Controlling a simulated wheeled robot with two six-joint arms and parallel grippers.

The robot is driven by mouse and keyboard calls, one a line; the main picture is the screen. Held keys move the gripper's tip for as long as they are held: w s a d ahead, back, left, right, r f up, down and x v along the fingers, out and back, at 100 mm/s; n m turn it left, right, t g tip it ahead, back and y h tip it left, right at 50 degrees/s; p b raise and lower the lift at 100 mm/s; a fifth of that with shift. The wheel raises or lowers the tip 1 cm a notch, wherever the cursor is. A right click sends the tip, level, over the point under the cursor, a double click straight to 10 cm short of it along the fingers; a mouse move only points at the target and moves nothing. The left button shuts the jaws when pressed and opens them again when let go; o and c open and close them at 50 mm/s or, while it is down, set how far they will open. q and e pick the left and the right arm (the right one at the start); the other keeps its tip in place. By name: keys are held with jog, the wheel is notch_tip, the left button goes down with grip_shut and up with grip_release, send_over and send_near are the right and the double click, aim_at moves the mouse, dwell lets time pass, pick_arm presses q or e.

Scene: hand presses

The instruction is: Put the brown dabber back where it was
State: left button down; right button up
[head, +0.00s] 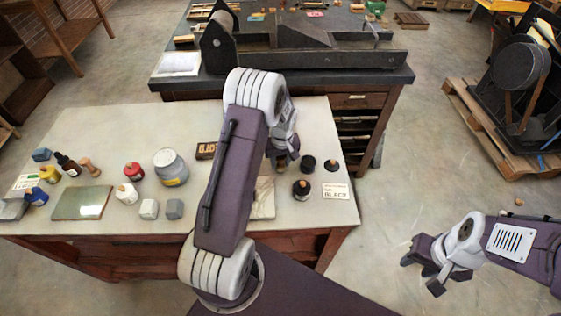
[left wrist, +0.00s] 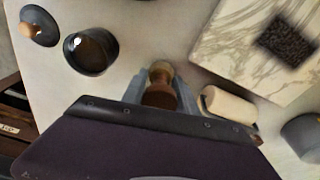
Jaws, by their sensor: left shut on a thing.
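My left gripper (head: 283,152) is over the right part of the pale table, partly hidden behind my own arm. In the left wrist view the left gripper (left wrist: 160,92) has its two grey fingers closed on the brown dabber (left wrist: 160,95), a turned wooden piece with a paler end. Whether the dabber touches the table is unclear. A dark open pot (left wrist: 90,51) and a black piece with a wooden knob (left wrist: 38,25) stand to the left of it in that view. My right gripper (head: 424,273) is open and empty, off the table above the floor.
A pale cylinder (left wrist: 228,105) and a marbled sheet (left wrist: 225,45) lie close to the gripper.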

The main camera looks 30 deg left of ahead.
pick_arm(q)
jog(key=shift+f, duration=0.2)
jog(key=c, duration=0.9)
grip_release()
jog(key=shift+c, duration=0.2)
jog(key=r, duration=0.8)
jog(key=s+d+r, duration=0.1)
jog(key=r, duration=0.3)
jog(key=shift+r, duration=0.2)
jog(key=s+d+m, duration=0.4)
jog(key=s+d, duration=0.1)
jog(key=s, duration=0.3)
jog(key=s+d+f+m+h, duration=0.1)
jog(key=s+d+m, duration=0.3)
jog(key=s, duration=0.5)
jog(key=shift+s+d, duration=0.2)
jog(key=shift+d, duration=0.35)
jog(key=shift+s, duration=0.1)
